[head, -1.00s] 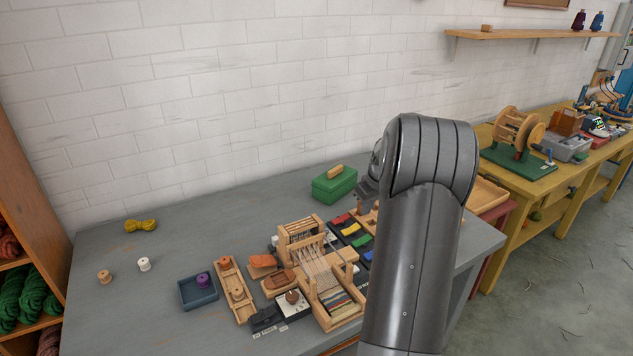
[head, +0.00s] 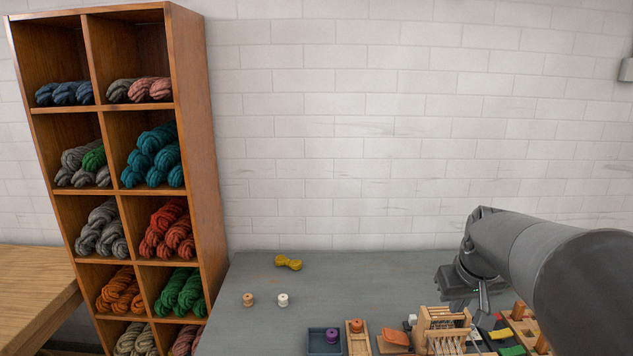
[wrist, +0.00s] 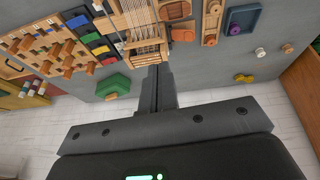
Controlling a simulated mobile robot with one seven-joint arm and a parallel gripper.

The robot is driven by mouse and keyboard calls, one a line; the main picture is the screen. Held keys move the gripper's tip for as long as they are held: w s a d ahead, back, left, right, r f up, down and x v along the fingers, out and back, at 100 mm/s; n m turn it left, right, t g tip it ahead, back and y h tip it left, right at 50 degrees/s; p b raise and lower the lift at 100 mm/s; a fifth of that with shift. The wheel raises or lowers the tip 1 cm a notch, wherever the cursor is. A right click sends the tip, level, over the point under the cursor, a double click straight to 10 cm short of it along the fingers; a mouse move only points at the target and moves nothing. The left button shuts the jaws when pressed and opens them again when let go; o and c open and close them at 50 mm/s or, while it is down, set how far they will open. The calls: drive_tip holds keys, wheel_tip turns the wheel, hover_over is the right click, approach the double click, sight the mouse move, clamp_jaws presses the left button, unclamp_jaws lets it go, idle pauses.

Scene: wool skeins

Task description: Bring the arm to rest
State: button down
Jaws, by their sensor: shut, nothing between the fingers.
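My gripper (wrist: 157,74) is shut and empty. In the wrist view its closed fingers point toward the grey table (wrist: 215,75), near the small wooden loom (wrist: 147,47). In the head view my arm reaches in from the right, and my gripper (head: 478,302) hangs above the table (head: 350,278), beside and partly in front of the loom (head: 447,329). I cannot tell its exact height above the table.
A shelf (head: 191,140) of wool skeins stands at the left. A yellow skein (head: 288,263), two spools and a blue tray (head: 324,343) lie on the table. A green box (wrist: 113,87) is near my gripper. The table's back middle is clear.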

drive_tip(key=s+a, duration=0.6)
drive_tip(key=s, duration=0.3)
drive_tip(key=s+a+t, duration=0.1)
drive_tip(key=s+a, duration=0.5)
drive_tip(key=s, duration=0.2)
drive_tip(key=shift+s+f+y, duration=0.25)
drive_tip(key=shift+s+y, duration=0.05)
drive_tip(key=shift+s, duration=0.05)
drive_tip(key=shift+a, duration=0.1)
